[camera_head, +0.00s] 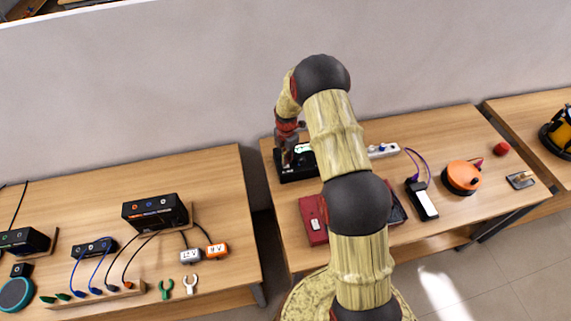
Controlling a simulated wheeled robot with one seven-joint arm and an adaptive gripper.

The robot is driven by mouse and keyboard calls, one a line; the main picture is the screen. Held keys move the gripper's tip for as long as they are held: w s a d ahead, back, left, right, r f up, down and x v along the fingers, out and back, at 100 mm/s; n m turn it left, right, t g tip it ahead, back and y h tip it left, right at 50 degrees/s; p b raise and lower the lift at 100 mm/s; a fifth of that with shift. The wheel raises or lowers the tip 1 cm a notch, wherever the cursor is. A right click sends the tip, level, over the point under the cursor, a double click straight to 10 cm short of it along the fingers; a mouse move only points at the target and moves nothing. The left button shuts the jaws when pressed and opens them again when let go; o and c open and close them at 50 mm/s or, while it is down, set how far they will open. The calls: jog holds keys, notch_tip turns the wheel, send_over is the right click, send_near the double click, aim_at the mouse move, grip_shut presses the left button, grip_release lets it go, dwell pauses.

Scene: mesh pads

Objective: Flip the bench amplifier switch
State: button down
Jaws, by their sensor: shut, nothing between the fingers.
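A black box (291,178) with a small light-coloured patch stands at the back left of the middle table. I cannot read its label, so I cannot tell for sure that it is the bench amplifier. My gripper (286,163) points down at the left part of this box and is shut and empty. I cannot tell whether its fingertips touch the box. No switch can be made out there; the gripper and my arm hide part of the box. Another black box (155,212) with small coloured marks stands on the left table.
My arm crosses the middle table (283,212) and hides part of it. A red box (313,220), white power strip (383,151), black-and-white device (423,200), orange reel (461,177) and red ball (502,149) stand there. The left table holds cables and plugs. A gap separates these tables.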

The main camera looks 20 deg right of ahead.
jog(key=shift+f+b, duration=0.65)
jog(key=shift+f, duration=0.3)
dwell(0.5)
jog(key=shift+r, duration=0.1)
jog(key=shift+r+p, duration=1.45)
jog(key=shift+r, duration=2)
